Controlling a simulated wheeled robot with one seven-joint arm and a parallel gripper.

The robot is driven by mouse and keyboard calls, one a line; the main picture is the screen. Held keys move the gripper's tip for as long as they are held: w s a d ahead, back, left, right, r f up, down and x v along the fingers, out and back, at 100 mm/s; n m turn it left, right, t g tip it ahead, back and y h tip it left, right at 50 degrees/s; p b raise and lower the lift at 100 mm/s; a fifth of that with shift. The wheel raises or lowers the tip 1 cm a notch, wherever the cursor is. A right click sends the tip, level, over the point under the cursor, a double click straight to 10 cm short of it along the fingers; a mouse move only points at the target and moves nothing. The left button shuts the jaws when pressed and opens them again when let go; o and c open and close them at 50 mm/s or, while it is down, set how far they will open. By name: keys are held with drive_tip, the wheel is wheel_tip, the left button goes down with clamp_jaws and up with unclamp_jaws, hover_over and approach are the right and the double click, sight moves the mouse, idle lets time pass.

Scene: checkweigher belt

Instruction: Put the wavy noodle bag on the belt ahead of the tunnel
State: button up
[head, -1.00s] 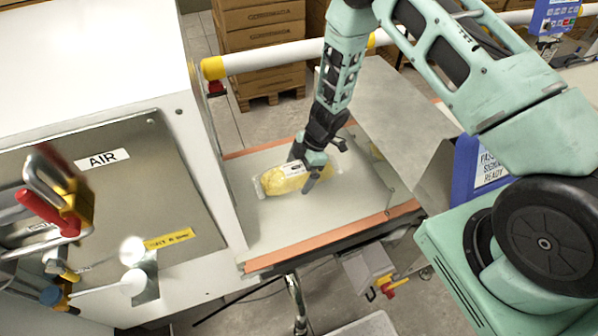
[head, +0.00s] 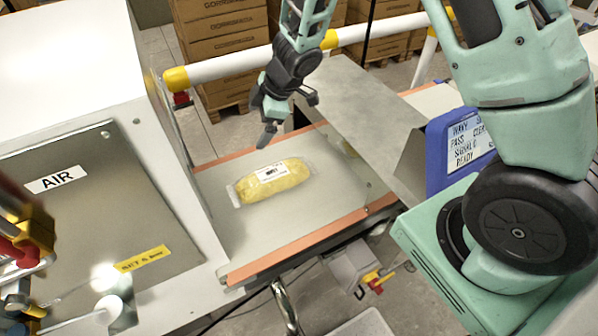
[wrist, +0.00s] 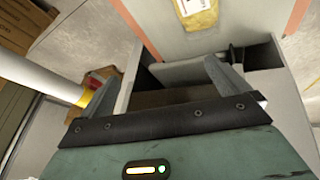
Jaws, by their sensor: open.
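The wavy noodle bag (head: 272,180) is a clear-ended pack with yellow contents and a white label.
A blue sign (head: 460,145) about wavy pass signals is at the right. A white rail with yellow fittings (head: 235,65) runs behind the belt, before stacked cartons (head: 225,45). An AIR panel (head: 80,215) is at left.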

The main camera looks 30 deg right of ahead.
drive_tip(key=s+a+r+m+t+h, duration=0.1)
drive_tip(key=s+a+r+m+t, duration=0.15)
drive_tip(key=r, duration=0.45)
drive_tip(key=s+a+r+m+g+h, duration=0.1)
drive_tip(key=s+r+m+g, duration=0.1)
drive_tip(key=s, duration=1.2)
drive_tip(key=s+a+r+m+g+h, duration=0.1)
drive_tip(key=s+a+r+m+g, duration=0.1)
drive_tip(key=s, duration=1.3)
wheel_tip(320, 180, up, 4)
drive_tip(key=shift+f+m+g, duration=0.15)
drive_tip(key=shift+m+g, duration=0.4)
drive_tip(key=shift+g, duration=0.5)
